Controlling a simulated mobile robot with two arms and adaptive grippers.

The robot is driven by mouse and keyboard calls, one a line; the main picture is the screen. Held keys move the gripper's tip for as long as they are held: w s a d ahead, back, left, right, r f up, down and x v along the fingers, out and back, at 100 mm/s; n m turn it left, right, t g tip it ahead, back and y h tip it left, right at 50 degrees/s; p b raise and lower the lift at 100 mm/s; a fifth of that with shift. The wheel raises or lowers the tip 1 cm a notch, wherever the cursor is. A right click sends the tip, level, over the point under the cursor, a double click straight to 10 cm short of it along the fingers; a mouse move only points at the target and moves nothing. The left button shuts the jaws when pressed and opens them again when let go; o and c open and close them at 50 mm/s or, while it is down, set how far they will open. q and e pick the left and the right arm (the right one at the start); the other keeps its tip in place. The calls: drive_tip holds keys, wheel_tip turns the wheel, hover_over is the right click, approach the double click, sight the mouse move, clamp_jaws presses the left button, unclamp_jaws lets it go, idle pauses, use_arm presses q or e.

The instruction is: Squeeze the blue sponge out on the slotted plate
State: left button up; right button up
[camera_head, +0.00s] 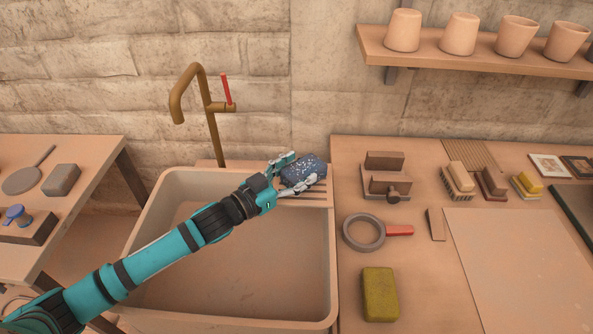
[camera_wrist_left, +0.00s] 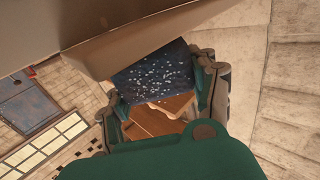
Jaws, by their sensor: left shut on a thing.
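The blue sponge (camera_head: 305,169) is dark blue with pale speckles. It is between the fingers of my left gripper (camera_head: 291,174), which is shut on it. The sponge also shows in the left wrist view (camera_wrist_left: 157,77), between the two fingers of the left gripper (camera_wrist_left: 165,90). The slotted plate (camera_head: 313,194) is at the back right corner of the sink, with the sponge over it. Whether the sponge touches the plate I cannot tell. My right gripper is not in view.
The sink (camera_head: 329,270) is below my left arm, with a brass tap (camera_head: 210,115) behind it. The right worktop holds a yellow-green sponge (camera_head: 380,294), a ring with a red handle (camera_head: 364,232), several brushes and a pale board (camera_head: 515,265). A shelf (camera_head: 470,62) with cups hangs above.

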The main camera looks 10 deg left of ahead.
use_arm(q)
drive_tip(key=shift+f+b, duration=0.3)
drive_tip(key=shift+f, duration=0.45)
idle(0.6)
wheel_tip(320, 180, up, 8)
drive_tip(key=p, duration=0.7)
drive_tip(key=shift+f, duration=0.25)
drive_tip(key=shift+f, duration=0.1)
